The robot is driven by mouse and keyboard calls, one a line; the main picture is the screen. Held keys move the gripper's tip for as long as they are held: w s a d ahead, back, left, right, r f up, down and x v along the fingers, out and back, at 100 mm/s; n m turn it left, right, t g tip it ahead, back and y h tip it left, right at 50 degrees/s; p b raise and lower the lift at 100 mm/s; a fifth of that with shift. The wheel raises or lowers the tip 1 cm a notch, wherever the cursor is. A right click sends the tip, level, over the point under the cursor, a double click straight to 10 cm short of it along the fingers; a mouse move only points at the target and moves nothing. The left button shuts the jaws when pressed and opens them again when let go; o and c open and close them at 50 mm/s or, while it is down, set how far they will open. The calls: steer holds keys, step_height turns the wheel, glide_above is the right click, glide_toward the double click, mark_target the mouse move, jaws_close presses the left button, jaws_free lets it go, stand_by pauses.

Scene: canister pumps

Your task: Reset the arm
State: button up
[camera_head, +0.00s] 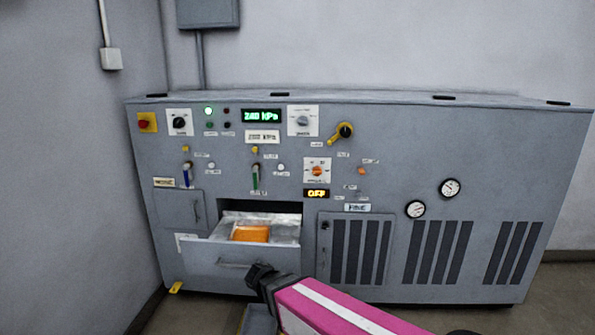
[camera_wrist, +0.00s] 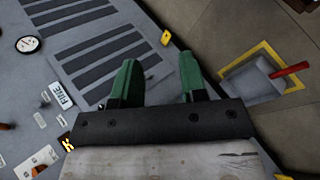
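My gripper (camera_head: 262,277) is at the end of my pink arm, low in front of the cabinet's open drawer (camera_head: 215,258) in the head view. In the wrist view my gripper (camera_wrist: 159,62) shows two green fingers spread apart, with nothing between them. The grey cabinet (camera_head: 390,140) fills the middle of the head view. An orange block (camera_head: 250,233) lies in the drawer. My gripper's dark body covers part of the drawer's lower right front.
A blue-grey bin (camera_head: 258,318) is on the floor by my arm; the wrist view shows a grey bin (camera_wrist: 250,85) inside a yellow floor outline, with a red bar (camera_wrist: 289,69) at it. A display (camera_head: 262,116) reads about 240 kPa. Floor at right is clear.

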steer(key=w+d+r+m+g+y, duration=0.1)
steer(key=d+m+y, duration=0.4)
steer(key=d, duration=1.4)
steer(key=g+y, duration=0.1)
steer(key=y, duration=0.2)
steer(key=shift+d+m+g+y, duration=0.25)
steer(key=shift+m+g+y, duration=0.05)
steer(key=shift+m+y, duration=0.1)
